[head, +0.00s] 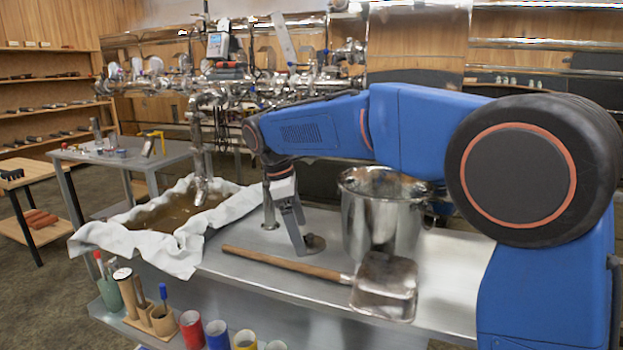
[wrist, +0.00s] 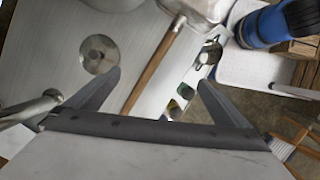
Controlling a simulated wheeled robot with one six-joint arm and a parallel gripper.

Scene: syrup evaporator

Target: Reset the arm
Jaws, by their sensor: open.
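My arm reaches in from the right in the head view. My gripper (head: 297,232) hangs down over the metal counter (head: 250,262), between the cloth-lined pan and the steel pot. In the wrist view its two dark fingers (wrist: 158,82) stand wide apart with nothing between them that they grip. A flat round metal piece (head: 315,243) lies on the counter beside the fingertips; a metal disc (wrist: 98,54) shows near the left finger in the wrist view. Whether the fingertips touch the counter I cannot tell.
A steel pot (head: 380,222) stands close right of the gripper. A scoop with a wooden handle (head: 285,263) lies in front. A pan of brown liquid (head: 172,214) draped with white cloth (head: 180,257) is left. Several coloured cups (head: 217,335) stand below the front edge. Metal pipework (head: 215,95) is behind.

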